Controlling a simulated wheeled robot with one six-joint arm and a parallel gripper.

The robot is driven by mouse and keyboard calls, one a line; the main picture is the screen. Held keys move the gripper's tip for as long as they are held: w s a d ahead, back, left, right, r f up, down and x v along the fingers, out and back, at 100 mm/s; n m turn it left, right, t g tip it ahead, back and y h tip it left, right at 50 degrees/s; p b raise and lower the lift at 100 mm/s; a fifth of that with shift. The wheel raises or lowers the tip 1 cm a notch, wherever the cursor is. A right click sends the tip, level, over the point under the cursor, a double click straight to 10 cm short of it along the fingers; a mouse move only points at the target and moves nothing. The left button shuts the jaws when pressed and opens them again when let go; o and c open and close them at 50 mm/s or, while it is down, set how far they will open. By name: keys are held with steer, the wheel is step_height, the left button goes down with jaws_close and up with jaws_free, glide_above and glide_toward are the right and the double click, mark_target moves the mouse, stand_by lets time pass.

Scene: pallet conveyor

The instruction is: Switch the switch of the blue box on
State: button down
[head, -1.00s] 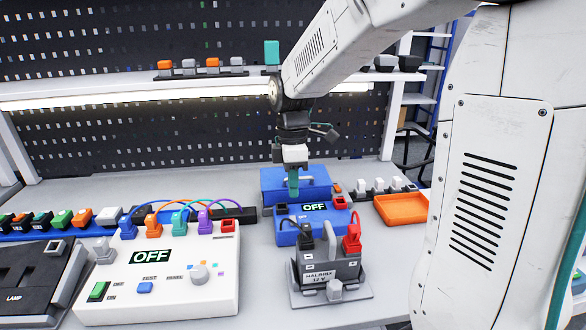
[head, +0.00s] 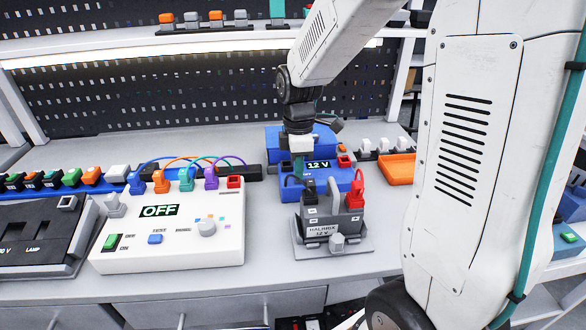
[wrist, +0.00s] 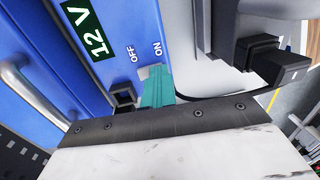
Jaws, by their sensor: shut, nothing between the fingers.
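The blue box (head: 334,178) stands at the back of the bench, its display (head: 318,166) reading "12 V". In the wrist view the same display (wrist: 88,30) reads "12 V" beside the labels OFF and ON. My gripper (head: 298,172) is lowered at the left part of the box's top. In the wrist view the shut teal fingertips (wrist: 155,88) are at the ON label, against or just over a pale part there. The switch itself is mostly hidden by the fingers. Nothing is held.
A grey battery block (head: 329,224) with black and red plugs stands right in front of the blue box. A white box (head: 220,245) with an "OFF" display is at left. An orange tray (head: 398,170) lies at right. Bare bench shows in front.

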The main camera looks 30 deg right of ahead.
steer(key=shift+a, duration=0.2)
steer(key=shift+d, duration=0.15)
steer(key=shift+w+d+r, duration=0.1)
steer(key=shift+w+d, duration=0.25)
steer(key=shift+w, duration=0.35)
step_height(320, 180, up, 14)
steer(key=w, duration=0.1)
steer(key=shift+w+d, duration=0.3)
steer(key=shift+d, duration=0.05)
